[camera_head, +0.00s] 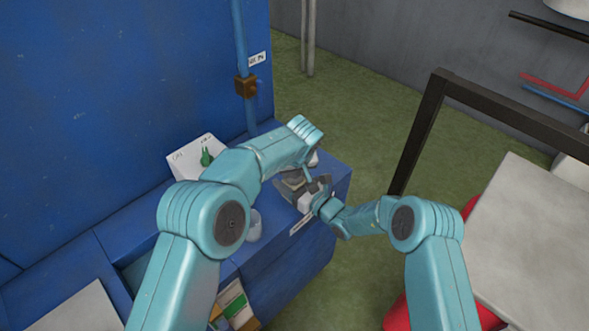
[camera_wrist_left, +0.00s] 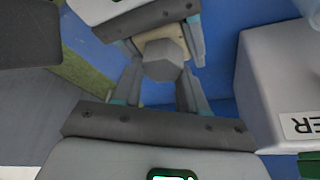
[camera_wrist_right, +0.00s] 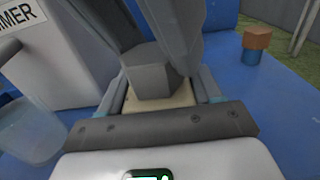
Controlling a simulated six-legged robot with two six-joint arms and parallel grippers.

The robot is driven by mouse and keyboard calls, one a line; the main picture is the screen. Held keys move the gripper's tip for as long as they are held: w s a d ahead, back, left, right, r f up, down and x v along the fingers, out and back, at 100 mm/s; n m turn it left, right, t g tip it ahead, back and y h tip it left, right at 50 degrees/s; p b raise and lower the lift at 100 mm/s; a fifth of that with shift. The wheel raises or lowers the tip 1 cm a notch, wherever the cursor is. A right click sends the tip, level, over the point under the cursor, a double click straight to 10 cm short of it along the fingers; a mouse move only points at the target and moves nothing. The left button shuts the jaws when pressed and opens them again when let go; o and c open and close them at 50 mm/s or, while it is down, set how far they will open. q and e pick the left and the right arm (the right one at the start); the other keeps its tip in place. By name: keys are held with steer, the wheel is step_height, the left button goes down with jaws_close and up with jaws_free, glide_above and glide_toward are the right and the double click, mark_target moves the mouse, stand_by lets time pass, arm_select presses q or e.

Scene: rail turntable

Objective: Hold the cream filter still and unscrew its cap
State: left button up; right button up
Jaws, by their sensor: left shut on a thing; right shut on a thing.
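The cream filter (camera_wrist_right: 152,101) sits between the fingers of my right gripper (camera_wrist_right: 158,88), which is shut on it. Its grey six-sided cap (camera_wrist_left: 165,57) lies between the fingers of my left gripper (camera_wrist_left: 163,78), which is shut on it. The cap also shows in the right wrist view (camera_wrist_right: 150,72), just beyond the cream body. Both grippers meet above the blue bench (camera_head: 300,265) in the head view, where the arms mostly hide the filter and cap.
A white box (camera_wrist_right: 55,60) with a partly cut-off label stands close beside the grippers. A clear cup (camera_wrist_right: 30,132) is near it. A brown-capped blue post (camera_wrist_right: 255,45) stands farther off.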

arm_select(q)
steer(key=shift+s+f+n, duration=0.25)
steer(key=shift+f+n, duration=0.05)
steer(key=shift+f, duration=0.1)
steer(key=n+y, duration=0.1)
steer(key=n, duration=0.1)
steer(key=shift+d+n+g, duration=0.1)
steer(key=shift+n+g, duration=0.2)
steer(key=shift+n, duration=0.1)
steer(key=n+y, duration=0.1)
steer(key=n, duration=0.2)
steer(key=shift+g, duration=0.4)
steer(key=o, duration=1.3)
steer(key=shift+w+r, duration=0.1)
steer(key=shift+o, duration=0.2)
steer(key=shift+r, duration=0.1)
steer(key=shift+w+r, duration=0.1)
